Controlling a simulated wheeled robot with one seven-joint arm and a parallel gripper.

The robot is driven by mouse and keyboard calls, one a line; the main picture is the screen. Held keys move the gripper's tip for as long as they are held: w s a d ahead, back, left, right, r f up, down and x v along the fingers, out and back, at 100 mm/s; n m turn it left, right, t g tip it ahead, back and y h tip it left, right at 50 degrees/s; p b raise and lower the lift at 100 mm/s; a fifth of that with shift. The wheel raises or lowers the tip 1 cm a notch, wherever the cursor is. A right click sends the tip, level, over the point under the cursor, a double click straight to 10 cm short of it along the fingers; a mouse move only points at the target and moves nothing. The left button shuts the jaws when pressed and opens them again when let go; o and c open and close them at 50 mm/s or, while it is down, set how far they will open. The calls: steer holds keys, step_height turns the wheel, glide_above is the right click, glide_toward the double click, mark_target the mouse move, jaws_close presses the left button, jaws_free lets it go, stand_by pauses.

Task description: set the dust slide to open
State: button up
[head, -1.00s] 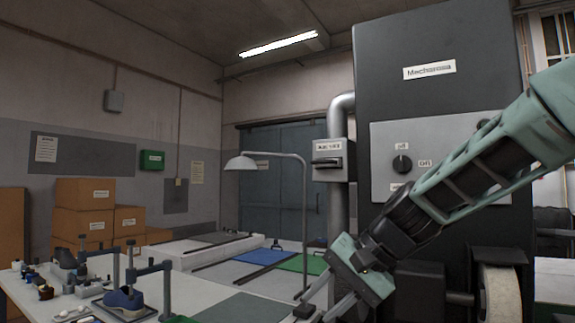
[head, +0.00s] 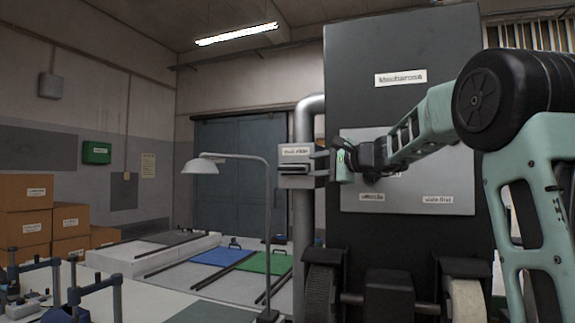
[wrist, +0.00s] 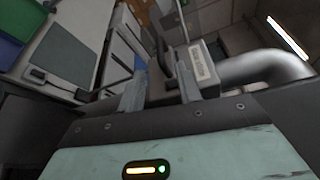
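The dust slide is a grey box with a white label (head: 296,151) on the vertical metal duct, with a dark slot and bar across its front. My gripper (head: 322,165) is level with the box, just at its right side, fingers pointing left. The labelled box (wrist: 203,72) shows there beside the right finger. I cannot tell whether a finger touches the box or its bar.
The duct (head: 303,215) runs down beside the tall dark machine cabinet (head: 400,50), whose grey panel is partly behind my arm. A lamp on a thin post (head: 267,220) stands left of the duct. A table with clamps (head: 95,290) is at lower left.

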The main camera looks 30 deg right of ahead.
mark_target(293, 168)
steer(key=p+x, duration=0.3)
steer(key=x, duration=0.6)
steer(key=shift+w+a+r+p, duration=0.1)
steer(key=shift+w+p, duration=0.15)
steer(key=shift+p, duration=0.05)
steer(key=shift+w+a, duration=0.2)
steer(key=shift+w, duration=0.4)
steer(key=shift+f, duration=0.2)
jaws_close()
